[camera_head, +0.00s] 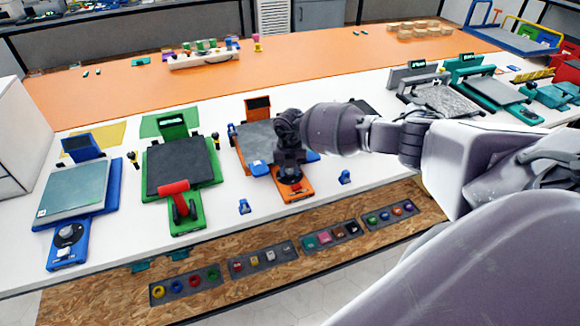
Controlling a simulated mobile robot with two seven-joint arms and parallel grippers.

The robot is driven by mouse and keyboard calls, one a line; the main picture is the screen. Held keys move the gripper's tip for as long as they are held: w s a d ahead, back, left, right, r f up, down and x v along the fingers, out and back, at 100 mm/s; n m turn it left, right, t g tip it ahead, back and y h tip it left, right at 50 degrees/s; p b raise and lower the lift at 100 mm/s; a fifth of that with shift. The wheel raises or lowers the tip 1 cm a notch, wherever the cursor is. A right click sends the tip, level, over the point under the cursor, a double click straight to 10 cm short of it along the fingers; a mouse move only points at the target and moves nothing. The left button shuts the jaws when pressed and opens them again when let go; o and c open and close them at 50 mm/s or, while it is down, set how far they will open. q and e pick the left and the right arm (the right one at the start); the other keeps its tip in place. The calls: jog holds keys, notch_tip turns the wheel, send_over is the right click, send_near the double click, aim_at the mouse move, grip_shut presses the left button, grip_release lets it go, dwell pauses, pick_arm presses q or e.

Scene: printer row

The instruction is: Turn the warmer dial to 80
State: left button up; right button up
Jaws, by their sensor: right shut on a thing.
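My right gripper (290,173) points down over the front panel of the orange machine (296,191) in the middle of the white counter. It is shut on the dark dial (289,177), which it mostly hides. The number the dial points to cannot be read. The machine's grey plate (256,134) and small raised display (257,107) show behind the gripper. My left gripper is not in view.
Small blue clips (244,206) lie near the front edge. Teal machines (495,92) stand at right.

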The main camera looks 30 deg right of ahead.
aim_at(289, 171)
jog(key=shift+w+r, duration=0.1)
jog(key=shift+r, duration=0.05)
dwell(0.4)
jog(key=o, duration=0.9)
notch_tip(289, 171, up, 11)
jog(key=shift+f+p, duration=0.15)
jog(key=shift+p, duration=0.25)
